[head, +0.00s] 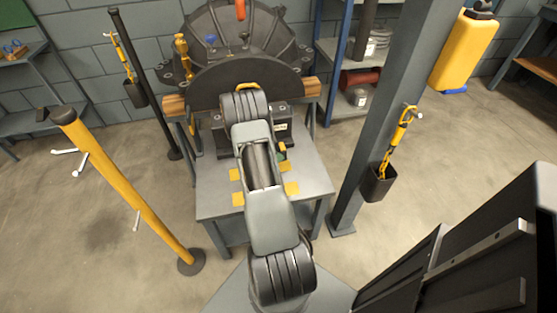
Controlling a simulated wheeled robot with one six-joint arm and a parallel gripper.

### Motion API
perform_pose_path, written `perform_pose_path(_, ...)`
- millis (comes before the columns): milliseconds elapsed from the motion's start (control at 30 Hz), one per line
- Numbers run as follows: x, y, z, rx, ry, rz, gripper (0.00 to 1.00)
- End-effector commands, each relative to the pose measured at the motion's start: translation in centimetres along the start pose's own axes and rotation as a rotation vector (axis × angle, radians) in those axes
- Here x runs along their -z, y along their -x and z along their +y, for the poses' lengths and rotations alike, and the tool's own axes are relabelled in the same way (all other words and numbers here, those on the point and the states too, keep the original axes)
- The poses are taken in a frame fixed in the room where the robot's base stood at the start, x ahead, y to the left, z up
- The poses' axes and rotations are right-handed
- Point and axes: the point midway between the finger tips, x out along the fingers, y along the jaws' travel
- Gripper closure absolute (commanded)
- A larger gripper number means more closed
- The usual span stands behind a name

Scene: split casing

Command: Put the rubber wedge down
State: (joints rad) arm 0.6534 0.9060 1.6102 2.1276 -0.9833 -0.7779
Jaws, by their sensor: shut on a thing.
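My arm reaches forward over the grey work table (216,207) and covers its middle. My gripper cannot be made out; it is hidden behind my own arm links. I cannot make out the rubber wedge either. Yellow patches, one of them at the right (291,188), lie on the table top on both sides of my arm. A small green bit (282,156) shows beside my arm; I cannot tell what it belongs to. At the back of the table stands a large dark round casing (290,80), with a dark block (281,131) in front of it.
A yellow post (130,190) with pegs stands at left, a thin dark pole (145,85) behind it. A thick grey column (375,130) with a hanging dark holder (378,183) stands right of the table. Shelves (355,75) are behind. The floor left of the table is largely clear.

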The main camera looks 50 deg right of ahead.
Motion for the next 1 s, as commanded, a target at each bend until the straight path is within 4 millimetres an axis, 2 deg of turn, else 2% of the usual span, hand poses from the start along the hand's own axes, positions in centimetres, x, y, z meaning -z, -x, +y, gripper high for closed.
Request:
perform_pose_path(100,-0.4,-2.0,0.5,-0.004,0.002,0.000,0.70)
perform_pose_path(233,-2.1,-3.4,0.4,-0.002,0.001,0.000,0.70)
perform_pose_path(700,-2.5,-3.8,0.4,-0.001,0.001,0.000,0.70)
perform_pose_path(733,-2.5,-3.8,0.4,-0.001,0.001,-0.001,0.33)
perform_pose_path(967,-2.5,-3.8,0.4,-0.001,0.001,-0.001,0.11)
perform_pose_path(1000,-2.5,-3.8,0.4,-0.001,0.001,-0.001,0.11)
